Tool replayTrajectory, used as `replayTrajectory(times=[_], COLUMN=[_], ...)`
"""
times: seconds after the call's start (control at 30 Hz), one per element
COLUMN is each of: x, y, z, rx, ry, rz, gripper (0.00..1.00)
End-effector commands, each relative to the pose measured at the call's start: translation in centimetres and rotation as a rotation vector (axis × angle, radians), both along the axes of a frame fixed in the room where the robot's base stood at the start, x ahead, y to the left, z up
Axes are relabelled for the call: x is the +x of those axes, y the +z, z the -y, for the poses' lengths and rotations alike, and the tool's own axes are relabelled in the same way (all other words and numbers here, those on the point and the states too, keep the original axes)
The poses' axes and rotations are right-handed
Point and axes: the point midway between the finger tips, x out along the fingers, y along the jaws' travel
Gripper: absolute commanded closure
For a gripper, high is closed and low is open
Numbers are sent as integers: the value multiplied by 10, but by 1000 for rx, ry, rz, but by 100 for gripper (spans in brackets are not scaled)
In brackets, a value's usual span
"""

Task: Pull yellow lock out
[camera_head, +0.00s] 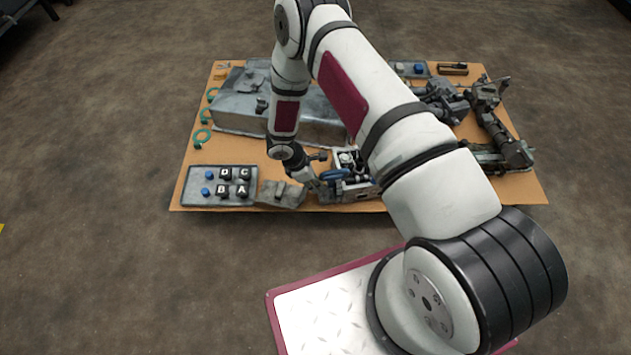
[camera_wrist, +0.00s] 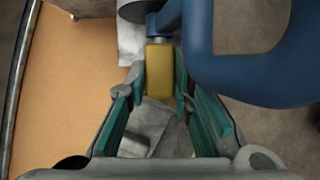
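The yellow lock (camera_wrist: 160,70) is a small block at the top middle of the wrist view, on the end of a short metal stem. My gripper (camera_wrist: 161,88) has its two fingertips on either side of the lock, and both look pressed against its sides. In the head view my gripper (camera_head: 314,184) is low at the front edge of the board, beside a blue handle (camera_head: 335,174). The lock cannot be made out in the head view.
The blue handle (camera_wrist: 195,45) curves close along the right of the lock. A panel with lettered black blocks (camera_head: 222,187) lies left of my gripper. A large grey metal housing (camera_head: 235,105) stands behind. My arm hides the board's middle.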

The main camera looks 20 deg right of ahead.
Motion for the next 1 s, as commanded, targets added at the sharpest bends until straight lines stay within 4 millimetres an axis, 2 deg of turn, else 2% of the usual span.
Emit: replayTrajectory(times=[0.17, 0.4, 0.63, 0.67, 0.7, 0.73, 1.0], x=[0, 3, 4, 4, 4, 4, 3], y=[0, -1, 0, 0, 0, 0, 0], z=[-1, -19, -20, -20, -20, -20, -19], rx=[0, 1, 6, 6, 5, 5, 2], ry=[0, 1, 0, 1, 1, 0, 0], rz=[1, 2, 2, 3, 3, 2, 0], gripper=[100, 100, 100, 72, 63, 58, 58])
